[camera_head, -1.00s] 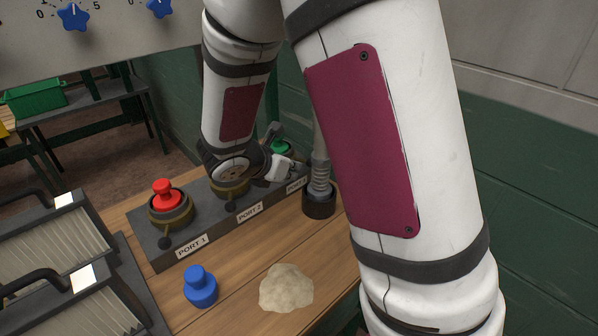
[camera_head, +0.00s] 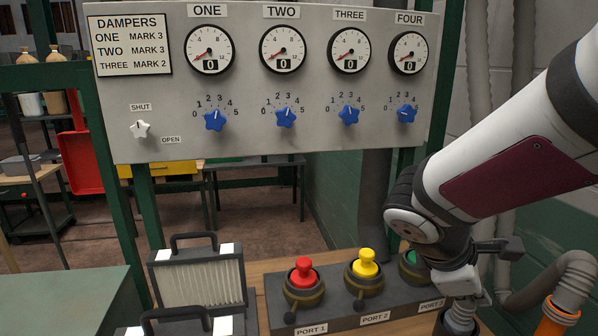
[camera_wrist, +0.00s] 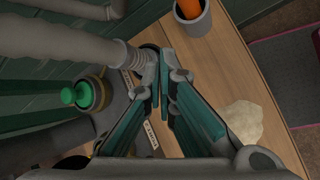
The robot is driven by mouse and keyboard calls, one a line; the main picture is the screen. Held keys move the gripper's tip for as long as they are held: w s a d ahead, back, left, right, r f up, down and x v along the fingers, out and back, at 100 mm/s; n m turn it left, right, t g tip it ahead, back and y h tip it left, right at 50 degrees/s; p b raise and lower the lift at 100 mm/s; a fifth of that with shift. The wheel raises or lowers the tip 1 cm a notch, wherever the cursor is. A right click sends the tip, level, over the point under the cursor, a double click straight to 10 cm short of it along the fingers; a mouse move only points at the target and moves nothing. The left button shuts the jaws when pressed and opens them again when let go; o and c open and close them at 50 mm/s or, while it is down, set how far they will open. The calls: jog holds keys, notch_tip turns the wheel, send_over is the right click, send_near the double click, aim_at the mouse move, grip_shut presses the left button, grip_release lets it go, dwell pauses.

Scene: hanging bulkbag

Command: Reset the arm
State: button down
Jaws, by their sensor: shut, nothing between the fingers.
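My arm reaches in from the upper right of the head view, and its wrist hangs over the right end of the port block. In the wrist view my gripper (camera_wrist: 161,78) has its two teal fingers closed together at the tips, with nothing held. It is above the wooden bench (camera_wrist: 252,72), close to a grey ribbed hose (camera_wrist: 142,62). In the head view the fingers cannot be made out clearly.
A grey port block (camera_head: 344,308) carries red (camera_head: 304,270), yellow (camera_head: 366,262) and green (camera_head: 411,257) plugs. A pale lump (camera_wrist: 240,122) lies on the bench. The damper panel (camera_head: 270,142) stands behind. Filter cartridges (camera_head: 200,280) are at left. An orange-banded hose (camera_head: 562,312) is at right.

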jog(key=s+a+r+m+y+p, duration=0.1)
jog(key=s+a+r+m+y, duration=0.1)
jog(key=s+r+m, duration=0.1)
jog(key=s+a+r+m+t+y+p, duration=0.1)
jog(key=s+a+r+m+y, duration=0.1)
jog(key=s+m, duration=0.4)
jog(key=s+a+r+m+t+y+p, duration=0.1)
jog(key=s+a+r+m+y, duration=0.2)
jog(key=s, duration=0.4)
jog(key=shift+a+r+m, duration=0.45)
jog(key=shift+a+m, duration=0.3)
jog(key=shift+m, duration=0.05)
